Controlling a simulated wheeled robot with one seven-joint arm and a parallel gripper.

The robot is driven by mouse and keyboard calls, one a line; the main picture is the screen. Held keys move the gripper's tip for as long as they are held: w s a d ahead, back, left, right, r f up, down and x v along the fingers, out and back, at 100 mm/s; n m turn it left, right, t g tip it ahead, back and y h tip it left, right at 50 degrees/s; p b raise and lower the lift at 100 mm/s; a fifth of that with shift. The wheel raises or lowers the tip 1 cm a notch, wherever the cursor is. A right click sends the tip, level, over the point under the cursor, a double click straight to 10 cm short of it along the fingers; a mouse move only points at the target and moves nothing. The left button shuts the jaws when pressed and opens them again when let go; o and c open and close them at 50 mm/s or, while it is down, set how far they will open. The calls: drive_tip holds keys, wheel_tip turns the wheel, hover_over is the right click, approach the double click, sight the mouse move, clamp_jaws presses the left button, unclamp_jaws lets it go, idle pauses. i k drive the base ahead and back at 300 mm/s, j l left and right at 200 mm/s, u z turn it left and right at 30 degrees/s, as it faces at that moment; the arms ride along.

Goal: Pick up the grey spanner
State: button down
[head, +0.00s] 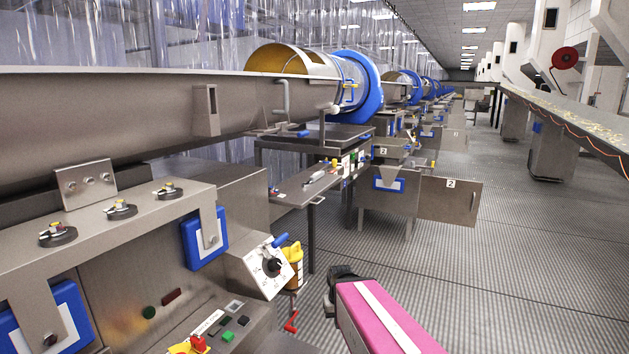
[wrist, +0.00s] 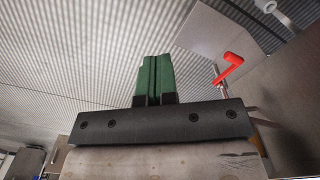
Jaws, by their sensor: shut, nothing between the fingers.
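I cannot make out a grey spanner in either view. Small tools and parts lie on a metal side table (head: 318,185) in the head view, too small to tell apart. My gripper (wrist: 156,60) shows in the wrist view, with its two green fingers pressed together and nothing between them. It points out over the ribbed floor, left of a red handle (wrist: 231,63). My pink arm link reaches in at the bottom of the head view, and the fingers cannot be made out there.
A control cabinet with knobs (head: 120,209) and a dial box (head: 269,264) stands close at left. A yellow container (head: 292,265) is beside the dial box. Blue-rimmed drums (head: 361,88) line the left. The ribbed aisle floor (head: 500,270) is open at right.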

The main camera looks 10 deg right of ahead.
sight(316, 176)
drive_tip(key=i+l, duration=0.25)
drive_tip(key=l, duration=0.15)
drive_tip(key=i+l, duration=0.25)
drive_tip(key=l, duration=0.2)
drive_tip(key=i+l, duration=0.25)
drive_tip(key=l, duration=0.15)
drive_tip(key=i+l, duration=0.25)
drive_tip(key=l, duration=0.2)
drive_tip(key=i+l, duration=0.2)
drive_tip(key=l, duration=0.2)
drive_tip(key=i+l, duration=0.25)
drive_tip(key=l, duration=0.2)
drive_tip(key=i+l, duration=0.25)
drive_tip(key=l, duration=0.15)
drive_tip(key=i+l+u, duration=0.1)
drive_tip(key=u, duration=0.35)
drive_tip(key=l+u, duration=0.45)
drive_tip(key=i+l+u, duration=0.1)
drive_tip(key=u, duration=0.35)
drive_tip(key=l, duration=0.1)
